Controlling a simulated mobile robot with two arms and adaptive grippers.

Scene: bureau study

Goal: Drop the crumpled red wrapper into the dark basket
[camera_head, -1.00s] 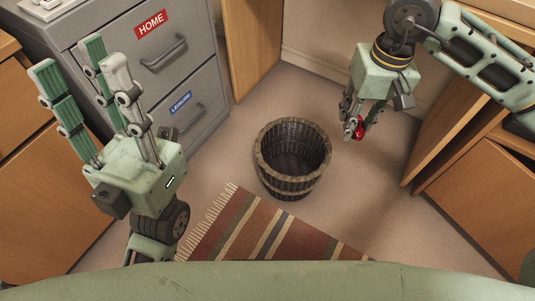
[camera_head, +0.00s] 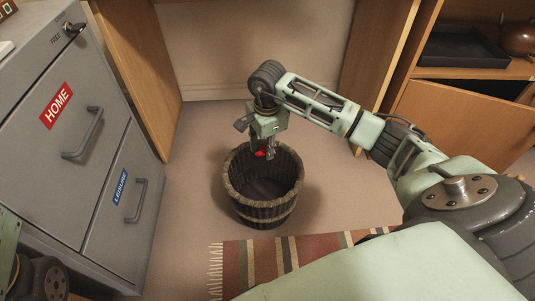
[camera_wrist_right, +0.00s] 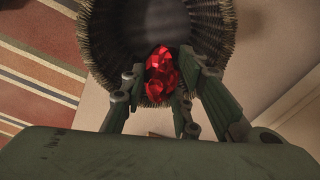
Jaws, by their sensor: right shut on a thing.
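The dark wicker basket (camera_head: 263,213) stands on the floor in the head view, with its open top facing up. Its woven wall (camera_wrist_right: 100,35) also fills the upper part of the right wrist view. My right gripper (camera_head: 266,153) is over the far rim of the basket, pointing down. It is shut on the crumpled red wrapper (camera_head: 261,153), which shows bright between the fingers in the right wrist view (camera_wrist_right: 161,72). Behind the wrapper lies the basket's inside. Part of my left arm shows at the lower left edge of the head view; its fingers are out of frame.
A striped rug (camera_head: 270,258) lies in front of the basket. A grey filing cabinet (camera_head: 80,140) stands at the left. Wooden desk panels (camera_head: 135,70) and a shelf with a black tray (camera_head: 462,48) stand behind and at the right. Floor around the basket is clear.

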